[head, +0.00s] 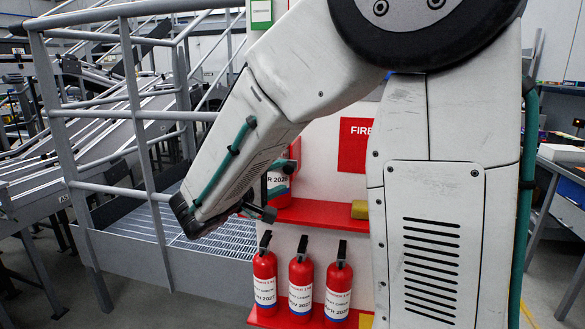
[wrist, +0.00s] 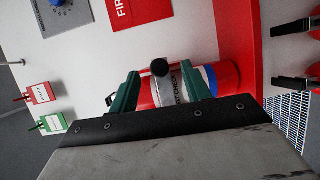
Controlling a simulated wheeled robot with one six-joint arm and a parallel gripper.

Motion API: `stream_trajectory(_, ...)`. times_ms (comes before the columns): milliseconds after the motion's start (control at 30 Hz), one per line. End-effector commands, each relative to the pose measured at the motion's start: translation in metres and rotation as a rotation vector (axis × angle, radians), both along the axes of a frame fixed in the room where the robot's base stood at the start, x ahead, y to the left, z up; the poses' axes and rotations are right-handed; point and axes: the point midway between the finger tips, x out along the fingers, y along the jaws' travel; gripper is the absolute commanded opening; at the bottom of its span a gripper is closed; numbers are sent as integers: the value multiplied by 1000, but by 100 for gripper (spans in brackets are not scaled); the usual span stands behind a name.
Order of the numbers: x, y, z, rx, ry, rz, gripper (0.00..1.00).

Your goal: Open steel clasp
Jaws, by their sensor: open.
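A red fire extinguisher with a white and blue label (wrist: 210,78) stands on a red shelf against the white panel. It also shows in the head view (head: 278,187), partly behind my arm. A grey bar with a round black end (wrist: 160,67), which looks like the steel clasp, crosses in front of the extinguisher in the wrist view. My gripper (wrist: 161,82) is open, with one green finger on each side of the bar. I cannot tell whether either finger touches it. In the head view my arm hides most of the gripper.
The red shelf (head: 318,214) carries a yellow item (head: 360,209) at its right. Three more extinguishers (head: 301,287) stand below. A red sign (head: 355,145) is above. Red and green tags (wrist: 48,124) project at left in the wrist view. Grey railings (head: 140,115) stand at left.

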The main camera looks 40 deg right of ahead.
Motion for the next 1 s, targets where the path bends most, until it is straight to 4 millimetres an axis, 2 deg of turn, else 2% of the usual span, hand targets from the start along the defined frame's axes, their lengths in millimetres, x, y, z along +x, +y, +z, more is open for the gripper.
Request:
stream_trajectory(67, 9, 1, 0, -26, -8, 24, 48)
stream_trajectory(167, 13, -6, 1, -34, -15, 30, 48)
stream_trajectory(433, 24, -49, 1, -32, -13, 26, 48)
stream_trajectory(600, 29, -66, 1, -31, -13, 29, 48)
stream_trajectory(933, 31, -71, 1, -31, -12, 30, 48)
stream_trajectory(967, 31, -71, 1, -31, -12, 30, 45)
stream_trajectory(1000, 30, -71, 1, -31, -12, 30, 34)
